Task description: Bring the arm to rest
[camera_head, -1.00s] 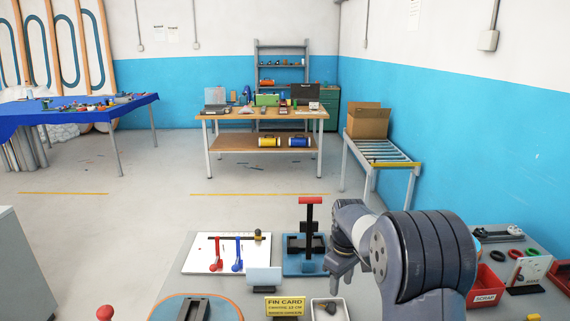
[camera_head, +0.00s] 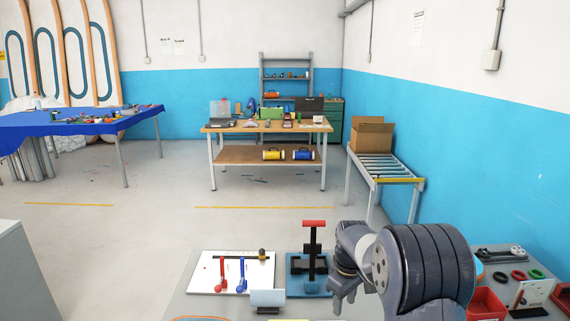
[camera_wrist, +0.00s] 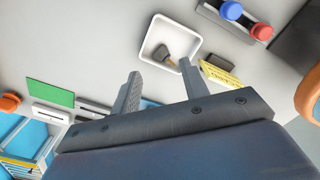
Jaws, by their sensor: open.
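My arm reaches over the right part of the grey worktable (camera_head: 180,306), in front of the head camera. My gripper (camera_head: 345,298) hangs beside the blue fixture with its red-topped black post (camera_head: 313,250), a little to its right. In the wrist view my gripper (camera_wrist: 158,82) shows two fingers spread apart with nothing between them. Beyond the fingertips is a white tray (camera_wrist: 190,38) with a small dark, tan-ended piece (camera_wrist: 163,54) in it. The fingers look clear of the tray.
A white board with red and blue levers (camera_head: 230,272) lies left of the fixture. A pale upright plate (camera_head: 268,298) stands in front. Red bins (camera_head: 487,303) and a white stand (camera_head: 535,292) are at right. A workbench (camera_head: 265,126) and roller conveyor (camera_head: 385,168) stand farther back, with open floor before them.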

